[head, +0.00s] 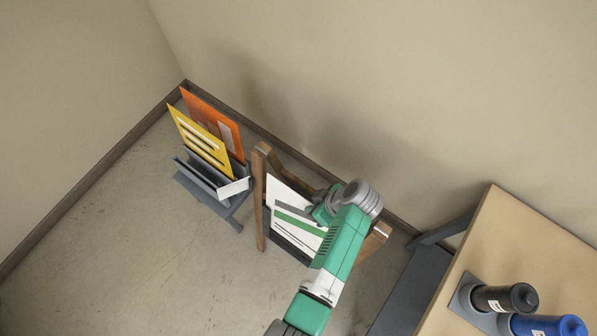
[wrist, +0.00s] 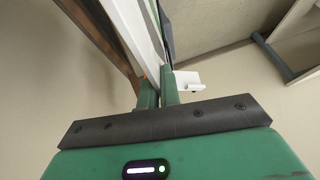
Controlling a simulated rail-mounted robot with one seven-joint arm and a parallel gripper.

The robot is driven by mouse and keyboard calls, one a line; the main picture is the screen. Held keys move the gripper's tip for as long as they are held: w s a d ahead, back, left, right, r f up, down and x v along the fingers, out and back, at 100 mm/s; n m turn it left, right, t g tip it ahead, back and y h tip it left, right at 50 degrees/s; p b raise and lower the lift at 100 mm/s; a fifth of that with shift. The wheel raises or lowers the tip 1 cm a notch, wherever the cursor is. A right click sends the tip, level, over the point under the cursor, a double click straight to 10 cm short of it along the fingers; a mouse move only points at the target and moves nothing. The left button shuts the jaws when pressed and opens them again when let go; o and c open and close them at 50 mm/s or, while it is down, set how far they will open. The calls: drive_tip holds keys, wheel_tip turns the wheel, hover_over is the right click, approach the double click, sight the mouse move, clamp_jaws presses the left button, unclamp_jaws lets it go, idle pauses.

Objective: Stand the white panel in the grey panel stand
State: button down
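The white panel (head: 283,196), with a green stripe and dark lines, stands tilted in a brown wooden rack (head: 260,195). My gripper (head: 318,212) is at its upper right edge, and my arm hides part of the panel. In the wrist view the fingers of my gripper (wrist: 160,92) are close together, with the panel's white edge (wrist: 143,28) running in between them; they look shut on it. The grey panel stand (head: 200,178) is on the floor to the left, holding a yellow panel (head: 200,140) and an orange panel (head: 222,131) upright, with a white tag (head: 234,188) at its front.
A dark panel (head: 285,240) shows behind the white one. A tan table (head: 510,250) with black and blue cylinders (head: 505,298) is at the right. Walls close in behind the rack and stand. The floor (head: 140,240) at front left is clear.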

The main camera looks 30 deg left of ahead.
drive_tip(key=w+r+p, duration=0.2)
drive_tip(key=r+p, duration=0.5)
drive_tip(key=r, duration=0.4)
drive_tip(key=w+r+p, duration=0.1)
drive_tip(key=r+p, duration=0.6)
drive_tip(key=r, duration=0.3)
drive_tip(key=shift+w+d+r, duration=0.15)
drive_tip(key=shift+w+r, duration=0.2)
drive_tip(key=shift+w, duration=0.05)
drive_tip(key=shift+r, duration=0.1)
